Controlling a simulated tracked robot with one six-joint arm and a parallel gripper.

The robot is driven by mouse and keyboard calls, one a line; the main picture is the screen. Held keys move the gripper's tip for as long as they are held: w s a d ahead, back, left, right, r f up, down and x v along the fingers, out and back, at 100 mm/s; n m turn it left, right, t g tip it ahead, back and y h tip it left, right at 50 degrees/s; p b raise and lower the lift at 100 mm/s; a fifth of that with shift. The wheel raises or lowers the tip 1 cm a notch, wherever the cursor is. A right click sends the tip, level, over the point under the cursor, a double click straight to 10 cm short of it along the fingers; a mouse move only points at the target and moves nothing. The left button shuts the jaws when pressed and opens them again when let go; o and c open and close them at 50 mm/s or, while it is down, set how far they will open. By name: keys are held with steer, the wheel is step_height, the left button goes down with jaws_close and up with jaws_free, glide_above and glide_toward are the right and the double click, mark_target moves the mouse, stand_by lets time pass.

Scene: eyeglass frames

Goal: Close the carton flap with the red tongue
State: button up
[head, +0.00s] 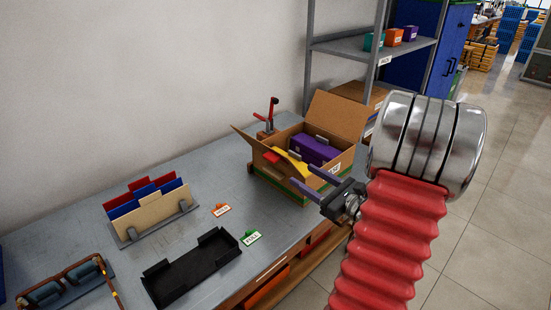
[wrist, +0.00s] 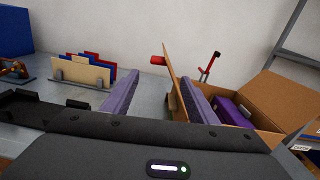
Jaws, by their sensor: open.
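The open cardboard carton (head: 265,178) sits at the far right end of the table. One flap (head: 246,143) stands raised on its left side; it also shows nearly edge-on in the wrist view (wrist: 171,72). The red tongue (head: 271,157) is by this flap, and in the wrist view (wrist: 158,60) it sticks out to the left of the flap. A larger flap (head: 340,115) stands open at the back right. My gripper (head: 302,175) is open, its two purple fingers at the carton's near side. In the wrist view the right finger partly covers the raised flap; contact cannot be told.
A rack of coloured panels (head: 148,205), a black tray (head: 195,268) and glasses (head: 65,283) lie to the left.

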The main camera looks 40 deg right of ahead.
mark_target(279, 160)
steer(key=w, duration=1.4)
steer(key=shift+a, duration=0.25)
